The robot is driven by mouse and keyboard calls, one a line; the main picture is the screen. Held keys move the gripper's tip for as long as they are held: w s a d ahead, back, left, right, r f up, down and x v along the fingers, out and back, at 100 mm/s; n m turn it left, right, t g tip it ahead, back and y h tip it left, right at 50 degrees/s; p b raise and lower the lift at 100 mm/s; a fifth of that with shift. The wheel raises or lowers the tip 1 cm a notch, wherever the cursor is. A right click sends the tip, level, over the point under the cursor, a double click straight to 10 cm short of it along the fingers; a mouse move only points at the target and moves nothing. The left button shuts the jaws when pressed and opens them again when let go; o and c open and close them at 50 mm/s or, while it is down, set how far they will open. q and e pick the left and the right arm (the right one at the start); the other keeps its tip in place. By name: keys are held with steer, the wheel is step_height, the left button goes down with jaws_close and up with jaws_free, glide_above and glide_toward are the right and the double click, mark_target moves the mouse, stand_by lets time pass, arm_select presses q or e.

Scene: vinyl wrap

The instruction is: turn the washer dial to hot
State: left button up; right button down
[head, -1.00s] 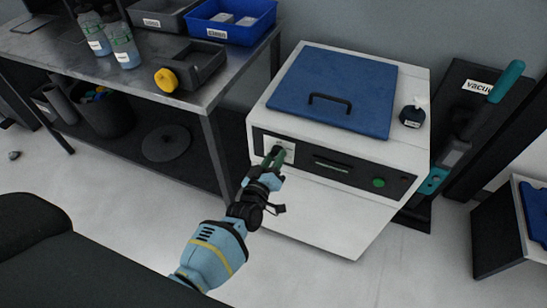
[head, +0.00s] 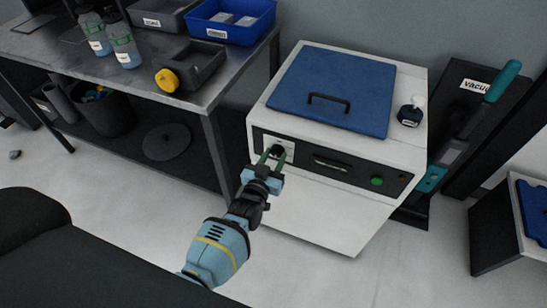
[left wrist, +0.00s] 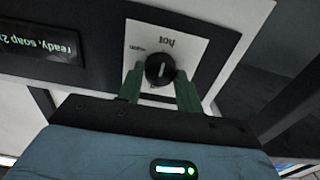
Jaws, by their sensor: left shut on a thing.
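The white washer (head: 320,215) has a blue lid and a dark front panel. Its round black dial (head: 278,150) sits on a white plate at the panel's left end. In the left wrist view, the dial (left wrist: 160,69) has a white mark, lined up roughly vertically in the picture. Upside-down "hot" lettering (left wrist: 167,41) is above it and smaller lettering is at its upper left. My left gripper (head: 272,155) is shut on the dial, with one green finger on each side in the left wrist view (left wrist: 160,80). My right gripper is not in view.
The panel also carries a small display (left wrist: 38,43) reading "ready, soap" and a green button (head: 376,181). A metal table (head: 130,80) with trays and bottles stands left of the washer.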

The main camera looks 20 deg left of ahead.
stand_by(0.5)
arm_select(q)
steer(key=o, duration=1)
steer(key=shift+s, duration=0.1)
steer(key=s+p, duration=0.1)
steer(key=s, duration=0.6)
steer(key=shift+s+a, duration=0.1)
steer(key=shift+s, duration=0.2)
